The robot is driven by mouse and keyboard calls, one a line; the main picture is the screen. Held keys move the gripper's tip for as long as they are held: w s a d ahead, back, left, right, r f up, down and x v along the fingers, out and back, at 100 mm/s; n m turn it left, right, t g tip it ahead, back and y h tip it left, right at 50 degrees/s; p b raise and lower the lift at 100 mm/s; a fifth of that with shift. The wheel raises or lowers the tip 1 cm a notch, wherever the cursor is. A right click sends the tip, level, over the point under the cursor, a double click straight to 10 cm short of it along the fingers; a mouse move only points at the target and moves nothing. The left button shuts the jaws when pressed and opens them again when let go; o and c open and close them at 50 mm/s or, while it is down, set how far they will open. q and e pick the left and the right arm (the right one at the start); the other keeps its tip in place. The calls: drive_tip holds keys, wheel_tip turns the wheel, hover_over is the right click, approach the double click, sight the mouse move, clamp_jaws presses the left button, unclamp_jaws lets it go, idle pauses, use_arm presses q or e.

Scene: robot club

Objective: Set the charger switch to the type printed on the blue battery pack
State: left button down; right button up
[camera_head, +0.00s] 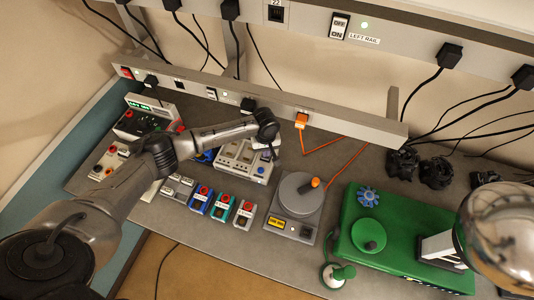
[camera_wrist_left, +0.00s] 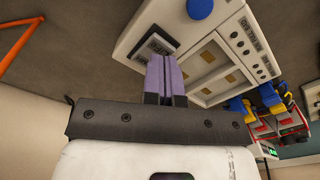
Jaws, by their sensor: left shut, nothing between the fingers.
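The blue battery pack (camera_head: 199,203) stands in the row of packs in the head view, red on top with a white label too small to read. The white charger (camera_head: 238,160) is behind it, partly covered by my left arm. In the left wrist view the charger (camera_wrist_left: 225,62) shows framed bays, a blue knob (camera_wrist_left: 200,8) and a small dark labelled panel (camera_wrist_left: 156,46). My left gripper's purple fingers (camera_wrist_left: 166,76) are shut and empty, right at that panel; I cannot tell whether they touch it. The fingers hide part of the panel, and I cannot make out a switch setting.
Teal (camera_head: 221,208) and grey (camera_head: 243,214) packs stand to the right of the blue one. A turntable (camera_head: 299,195) and a green board (camera_head: 351,240) lie further right. An orange cable (camera_head: 330,151) hangs from the rail (camera_head: 350,122) behind. My right arm is at the far right.

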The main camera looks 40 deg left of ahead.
idle(0.7)
use_arm(q)
drive_tip(key=shift+f, duration=0.65)
drive_tip(key=shift+f+b, duration=0.5)
drive_tip(key=shift+f, duration=0.2)
idle(0.4)
drive_tip(key=shift+r, duration=0.1)
wheel_tip(320, 180, up, 2)
drive_tip(key=shift+p, duration=1.25)
wheel_tip(320, 180, up, 5)
drive_tip(key=p, duration=0.6)
